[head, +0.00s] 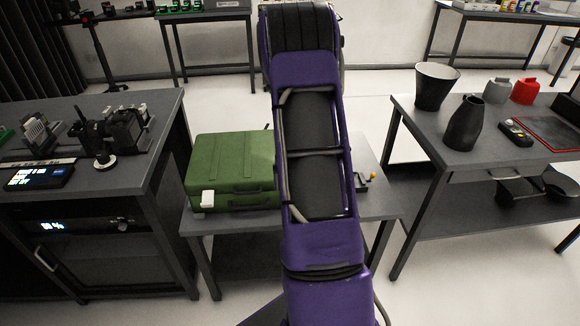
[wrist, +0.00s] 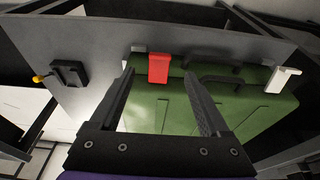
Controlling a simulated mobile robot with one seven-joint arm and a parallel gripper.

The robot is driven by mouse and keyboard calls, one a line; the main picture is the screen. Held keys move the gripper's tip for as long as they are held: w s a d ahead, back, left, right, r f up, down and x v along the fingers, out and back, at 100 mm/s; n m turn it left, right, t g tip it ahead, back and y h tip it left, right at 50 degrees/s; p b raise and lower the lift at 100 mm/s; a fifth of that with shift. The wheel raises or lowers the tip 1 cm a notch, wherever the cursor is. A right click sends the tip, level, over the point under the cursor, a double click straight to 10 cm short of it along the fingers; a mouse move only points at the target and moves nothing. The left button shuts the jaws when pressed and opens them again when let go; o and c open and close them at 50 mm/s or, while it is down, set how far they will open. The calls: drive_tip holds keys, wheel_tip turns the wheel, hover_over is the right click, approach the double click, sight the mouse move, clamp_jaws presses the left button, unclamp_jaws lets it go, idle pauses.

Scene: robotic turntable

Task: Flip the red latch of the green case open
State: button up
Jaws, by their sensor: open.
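The green case (head: 232,160) lies on the low middle table, partly covered by my purple arm in the head view. In the wrist view the case (wrist: 262,120) fills the lower right. Its red latch (wrist: 158,68) is on the edge at upper centre, left of the black handle (wrist: 222,80). A white latch (wrist: 285,77) is at the right end of that edge. My gripper (wrist: 159,74) is open and empty, with the red latch showing between its fingertips. I cannot tell how far the tips are from it. The head view hides the gripper and red latch.
A small black device with a yellow knob (wrist: 68,73) sits on the grey tabletop (wrist: 105,45) left of the case. Side tables stand left and right; the right one bears a black flask (head: 465,125) and a dark bucket (head: 435,88).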

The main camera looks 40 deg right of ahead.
drive_tip(key=v, duration=0.9)
drive_tip(key=shift+r, duration=0.2)
drive_tip(key=shift+a, duration=0.1)
